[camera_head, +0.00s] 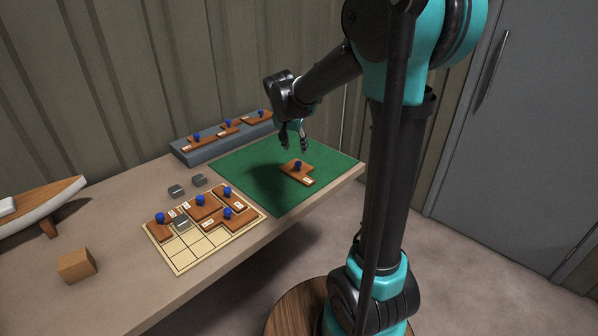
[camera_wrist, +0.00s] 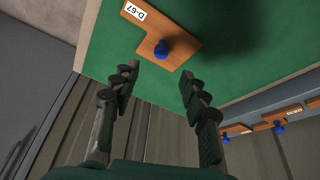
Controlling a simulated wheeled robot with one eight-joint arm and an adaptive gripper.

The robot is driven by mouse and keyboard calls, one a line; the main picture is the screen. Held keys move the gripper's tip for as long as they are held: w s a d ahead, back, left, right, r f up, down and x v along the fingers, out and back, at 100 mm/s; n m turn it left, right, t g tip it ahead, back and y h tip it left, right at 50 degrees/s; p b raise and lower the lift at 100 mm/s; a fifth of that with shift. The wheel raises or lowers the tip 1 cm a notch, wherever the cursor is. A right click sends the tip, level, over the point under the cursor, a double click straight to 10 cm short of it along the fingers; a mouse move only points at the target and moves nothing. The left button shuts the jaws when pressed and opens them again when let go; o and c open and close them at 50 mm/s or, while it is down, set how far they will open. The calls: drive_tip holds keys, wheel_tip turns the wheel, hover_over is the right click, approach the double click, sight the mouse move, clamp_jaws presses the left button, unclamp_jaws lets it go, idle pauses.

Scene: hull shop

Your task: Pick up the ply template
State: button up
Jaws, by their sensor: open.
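A ply template (camera_head: 298,172), a flat brown piece with a blue knob and a white label, lies on the green mat (camera_head: 262,197). In the wrist view the same template (camera_wrist: 180,28) shows the label D-67 and its blue knob (camera_wrist: 163,50). My gripper (camera_head: 294,148) is above the mat, just behind and above this template. In the wrist view my gripper (camera_wrist: 158,80) has its two fingers apart with nothing between them, and the knob lies beyond the fingertips. Other templates with blue knobs lie on a gridded board (camera_head: 183,262) and on a grey rack (camera_head: 192,157).
The grey rack stands along the wall behind the mat. Two small dark blocks (camera_head: 176,190) lie left of the mat. A wooden cube (camera_head: 76,265) and a boat model (camera_head: 40,208) are at the left of the table. The mat around the single template is clear.

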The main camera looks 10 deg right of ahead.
sight(299, 162)
drive_tip(key=x, duration=1)
drive_tip(key=shift+w+f, duration=0.15)
drive_tip(key=shift+f, duration=0.25)
clamp_jaws()
